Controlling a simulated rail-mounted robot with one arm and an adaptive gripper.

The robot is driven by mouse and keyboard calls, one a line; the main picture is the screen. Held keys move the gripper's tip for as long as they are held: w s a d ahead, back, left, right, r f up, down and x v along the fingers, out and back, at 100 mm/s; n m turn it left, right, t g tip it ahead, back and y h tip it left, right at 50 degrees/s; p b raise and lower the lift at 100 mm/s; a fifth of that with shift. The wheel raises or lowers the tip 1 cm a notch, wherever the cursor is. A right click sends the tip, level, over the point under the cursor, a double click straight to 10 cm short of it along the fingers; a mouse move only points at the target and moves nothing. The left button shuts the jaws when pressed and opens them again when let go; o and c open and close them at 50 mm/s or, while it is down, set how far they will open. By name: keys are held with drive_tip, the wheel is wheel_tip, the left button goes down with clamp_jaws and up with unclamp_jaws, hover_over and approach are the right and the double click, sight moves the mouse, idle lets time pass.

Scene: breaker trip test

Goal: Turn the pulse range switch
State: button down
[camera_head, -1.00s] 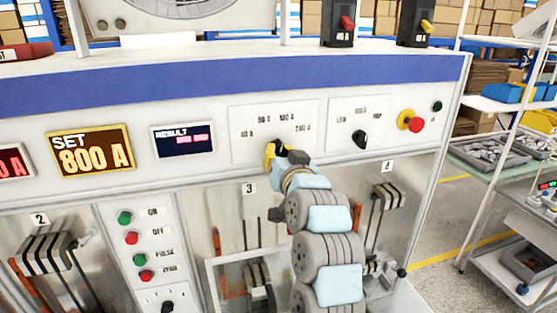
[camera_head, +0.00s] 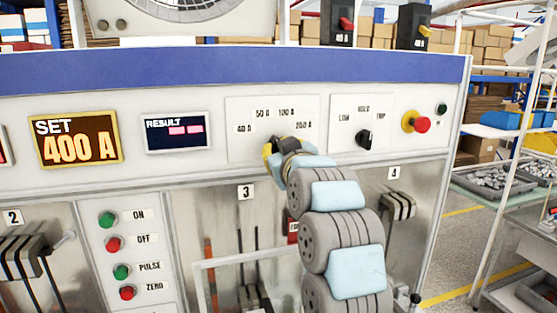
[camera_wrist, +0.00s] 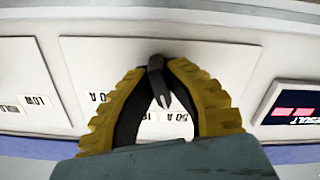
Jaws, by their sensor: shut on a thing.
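The pulse range switch is a dark pointer knob (camera_wrist: 156,84) on a white panel plate (camera_head: 241,114) with printed labels including 40 A, 50 A, 100 A and 200 A. My gripper (camera_head: 272,151) reaches this plate from below right, and its fingers and wrist hide most of the knob in the head view. In the wrist view, my gripper's (camera_wrist: 159,70) two yellow ribbed fingers close on the knob from both sides. The yellow-framed SET display (camera_head: 79,139) reads 400 A.
Right of the plate is a second black knob (camera_head: 366,139) marked LOW, HOLD and TRIP, then a red emergency button (camera_head: 421,125). A RESULT display (camera_head: 177,132) is on the left. Green and red buttons sit lower left. Breaker bays lie below.

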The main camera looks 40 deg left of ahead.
drive_tip(key=shift+f, duration=0.15)
idle(0.3)
drive_tip(key=c, duration=1.1)
unclamp_jaws()
drive_tip(key=v, duration=1.2)
drive_tip(key=shift+w, duration=0.1)
